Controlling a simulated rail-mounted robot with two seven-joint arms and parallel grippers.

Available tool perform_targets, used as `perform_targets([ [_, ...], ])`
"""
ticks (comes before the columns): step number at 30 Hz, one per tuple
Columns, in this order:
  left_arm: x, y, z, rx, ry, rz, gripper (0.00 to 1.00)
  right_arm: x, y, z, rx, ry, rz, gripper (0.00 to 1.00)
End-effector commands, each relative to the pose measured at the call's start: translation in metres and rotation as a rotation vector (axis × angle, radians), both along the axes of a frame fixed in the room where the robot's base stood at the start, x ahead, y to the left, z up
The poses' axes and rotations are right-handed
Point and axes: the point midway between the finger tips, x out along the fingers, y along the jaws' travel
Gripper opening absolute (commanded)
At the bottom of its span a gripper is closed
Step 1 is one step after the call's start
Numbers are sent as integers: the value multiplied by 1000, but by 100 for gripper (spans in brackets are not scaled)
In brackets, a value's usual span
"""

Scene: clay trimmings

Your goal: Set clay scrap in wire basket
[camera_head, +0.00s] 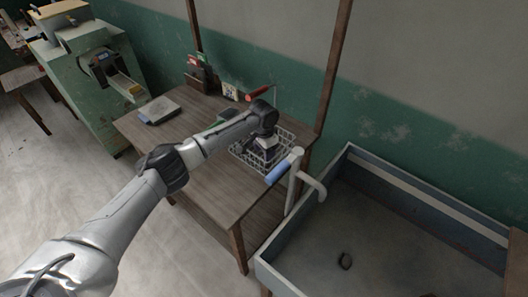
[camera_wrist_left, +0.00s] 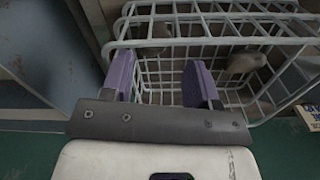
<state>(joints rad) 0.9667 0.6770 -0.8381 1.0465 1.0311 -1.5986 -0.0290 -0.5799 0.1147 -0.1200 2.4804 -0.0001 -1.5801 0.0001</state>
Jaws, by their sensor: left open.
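The white wire basket (camera_head: 285,138) stands on the wooden table by its right end, and it fills the upper part of the left wrist view (camera_wrist_left: 225,18). My left gripper (camera_head: 268,156) is over the basket, pointing down; its purple fingers (camera_wrist_left: 160,78) are apart with nothing between their tips. A grey-brown clay lump (camera_wrist_left: 157,38) shows behind the wires, beyond the gap between the fingers. A second grey-brown lump (camera_wrist_left: 243,63) shows in the basket further right. My right gripper is not in view.
The wooden table (camera_head: 205,180) also holds a grey flat box (camera_head: 158,110), a red-handled tool (camera_head: 258,92) and a blue cylinder (camera_head: 278,173) beside the basket. A sink (camera_head: 400,250) with a small dark object (camera_head: 344,260) stands to the right. A green machine (camera_head: 85,85) stands left.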

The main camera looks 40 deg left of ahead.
Motion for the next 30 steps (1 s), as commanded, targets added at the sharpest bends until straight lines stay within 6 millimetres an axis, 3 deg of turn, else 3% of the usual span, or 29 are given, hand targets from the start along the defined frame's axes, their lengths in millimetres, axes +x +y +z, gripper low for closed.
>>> perform_targets([
  [1,1,1,4,2,-5,-1,54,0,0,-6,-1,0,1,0],
  [6,1,1,36,0,-4,0,54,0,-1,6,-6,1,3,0],
  [15,1,1,73,-1,-3,-1,54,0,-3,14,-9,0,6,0],
  [30,1,1,81,0,-1,0,54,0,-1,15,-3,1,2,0],
])
